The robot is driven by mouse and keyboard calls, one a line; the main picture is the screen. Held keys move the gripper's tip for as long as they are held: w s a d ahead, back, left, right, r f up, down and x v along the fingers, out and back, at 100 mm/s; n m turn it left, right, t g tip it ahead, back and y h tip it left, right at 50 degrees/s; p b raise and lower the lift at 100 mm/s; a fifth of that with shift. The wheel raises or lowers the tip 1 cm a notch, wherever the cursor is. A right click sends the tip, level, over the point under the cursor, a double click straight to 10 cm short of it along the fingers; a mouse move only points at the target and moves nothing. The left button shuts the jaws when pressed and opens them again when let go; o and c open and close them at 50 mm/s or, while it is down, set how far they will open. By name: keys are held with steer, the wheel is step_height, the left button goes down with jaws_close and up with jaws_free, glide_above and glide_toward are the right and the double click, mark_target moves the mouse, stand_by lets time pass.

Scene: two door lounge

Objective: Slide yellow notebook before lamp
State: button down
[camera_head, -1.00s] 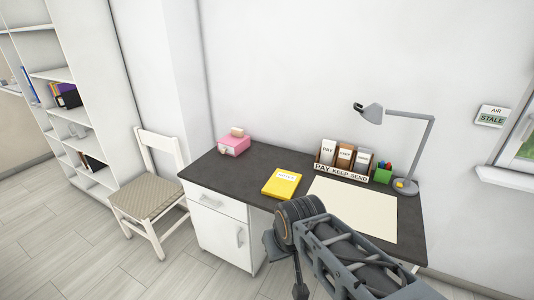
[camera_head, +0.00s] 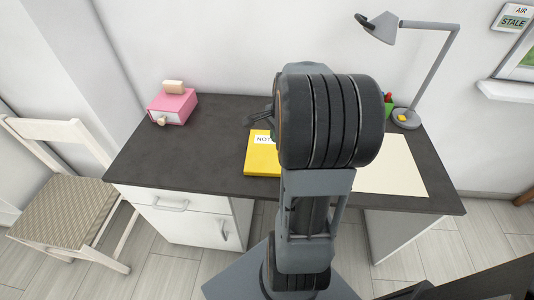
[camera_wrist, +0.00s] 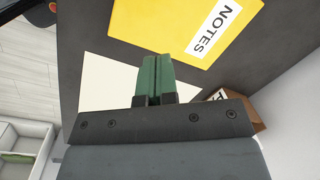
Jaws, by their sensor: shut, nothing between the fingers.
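The yellow notebook (camera_head: 260,160) lies flat on the dark desk, left of the cream mat, with a white "NOTES" label. My arm hides its right part in the head view. It also shows at the top of the wrist view (camera_wrist: 165,30). The grey lamp (camera_head: 405,119) stands at the desk's back right, its arm bent left and a yellow patch on its base. My gripper (camera_wrist: 158,62) has green fingers pressed together, empty. In the wrist view the fingertips appear just below the notebook's edge; I cannot tell whether they touch it.
The cream mat (camera_head: 396,168) lies in front of the lamp. A brown sorter (camera_wrist: 244,104) shows in the wrist view; my arm hides it in the head view. A pink box (camera_head: 172,108) is at the desk's back left. The desk's left part (camera_head: 190,150) is clear. A chair (camera_head: 65,205) stands left.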

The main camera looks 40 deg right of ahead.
mark_target(268, 150)
steer(key=d+f+m, duration=0.2)
steer(key=d+f, duration=0.1)
steer(key=s+d+f+m+b, duration=0.1)
steer(key=d+f+m, duration=0.1)
steer(key=d, duration=0.1)
steer(key=s+d+f+m+b, duration=0.1)
steer(key=d+f+m, duration=0.2)
steer(key=shift+s+d+f+y, duration=0.15)
steer(key=shift+s+f+y, duration=0.15)
steer(key=shift+y, duration=0.1)
steer(key=shift+w+f+m, duration=0.15)
steer(key=shift+w+m, duration=0.1)
steer(key=shift+m, duration=0.05)
steer(key=w+a, duration=0.3)
steer(key=a, duration=0.1)
steer(key=w+a, duration=0.4)
steer(key=shift+w+a, duration=0.15)
steer(key=shift+f+b, duration=0.4)
steer(key=shift+f, duration=0.15)
steer(key=shift+a+f, duration=0.1)
steer(key=shift+f, duration=0.05)
